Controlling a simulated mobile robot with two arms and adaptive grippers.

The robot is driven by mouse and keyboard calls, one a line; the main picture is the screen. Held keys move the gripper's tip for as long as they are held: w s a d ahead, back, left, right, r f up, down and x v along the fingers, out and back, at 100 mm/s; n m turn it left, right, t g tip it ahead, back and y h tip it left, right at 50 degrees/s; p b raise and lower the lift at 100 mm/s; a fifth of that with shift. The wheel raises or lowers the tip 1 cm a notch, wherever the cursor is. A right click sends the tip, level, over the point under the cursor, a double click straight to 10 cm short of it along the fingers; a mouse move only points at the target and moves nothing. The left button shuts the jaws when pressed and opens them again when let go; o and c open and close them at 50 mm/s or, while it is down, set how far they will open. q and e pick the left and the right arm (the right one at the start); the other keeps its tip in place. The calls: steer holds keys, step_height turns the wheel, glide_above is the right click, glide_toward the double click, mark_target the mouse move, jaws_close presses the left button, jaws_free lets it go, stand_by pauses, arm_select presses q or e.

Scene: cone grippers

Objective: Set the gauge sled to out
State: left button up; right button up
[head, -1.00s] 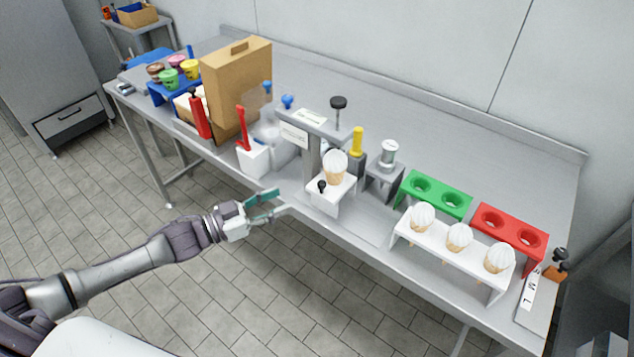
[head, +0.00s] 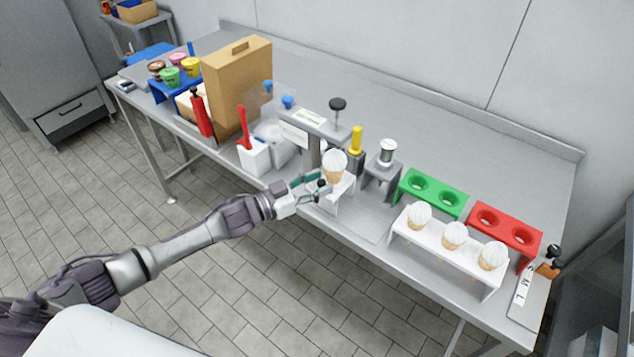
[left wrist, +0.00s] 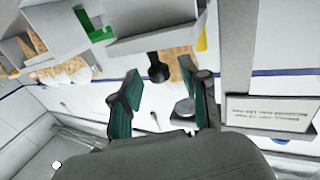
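The gauge sled (head: 341,192) is a small white stand with a cone (head: 334,166) on it, under the grey gauge post (head: 312,155). A black knob (head: 321,184) sits on the sled's front. My left gripper (head: 318,187) is at this knob, coming from the front left. In the left wrist view the two green-padded fingers (left wrist: 160,100) are apart, and the black knob (left wrist: 157,68) shows between and just beyond their tips. I cannot tell whether they touch it. The cone's lower part is partly hidden by the gripper in the head view. My right gripper is not in view.
A white rack with several cones (head: 453,237) stands right of the sled, before green (head: 432,194) and red (head: 505,236) holders. A white bin with a red tool (head: 254,156) stands left.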

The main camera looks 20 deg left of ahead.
arm_select(q)
jaws_close()
steer(key=shift+d, duration=0.1)
steer(key=shift+s+d, duration=0.15)
steer(key=shift+d, duration=0.1)
steer(key=s+d+p, duration=0.2)
steer(key=s+d, duration=0.2)
steer(key=d, duration=0.7)
steer(key=shift+o, duration=0.8)
jaws_free()
steer(key=shift+d, duration=0.1)
steer(key=v, duration=1.2)
